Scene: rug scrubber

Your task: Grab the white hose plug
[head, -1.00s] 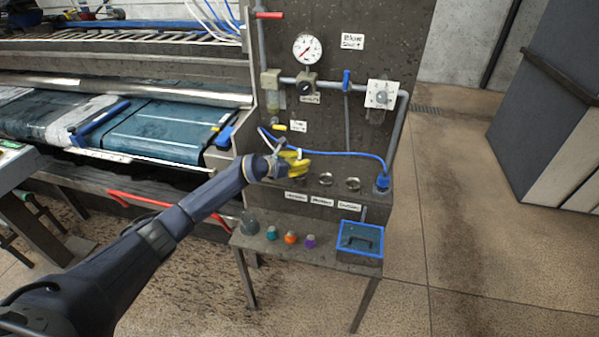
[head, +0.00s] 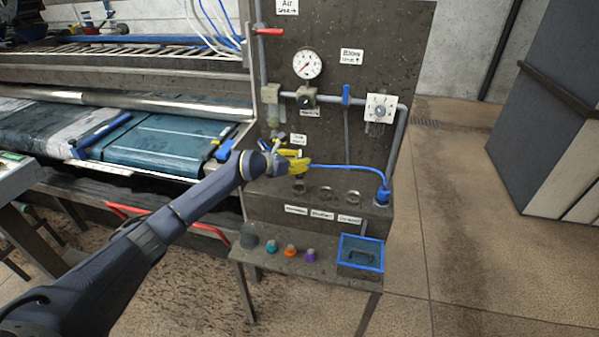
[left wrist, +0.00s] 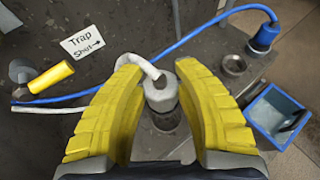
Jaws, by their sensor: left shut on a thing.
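The white hose plug (left wrist: 161,94), a pale grey-white cylinder on a bent white hose, is between the yellow fingers of my left gripper (left wrist: 160,100) in the left wrist view. The fingers are shut on it. A dark round socket shows just beyond the plug. In the head view my left gripper (head: 297,165) is in front of the dark panel, above the left end of the row of sockets, and hides most of the plug. My right gripper is not in view.
A blue hose (head: 350,168) runs to a blue plug (head: 382,195) at the right of the socket ledge. A blue-rimmed box (head: 360,255) and several coloured caps are on the lower shelf. A yellow lever (left wrist: 51,80) is left of the fingers. A pressure gauge (head: 307,64) is above.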

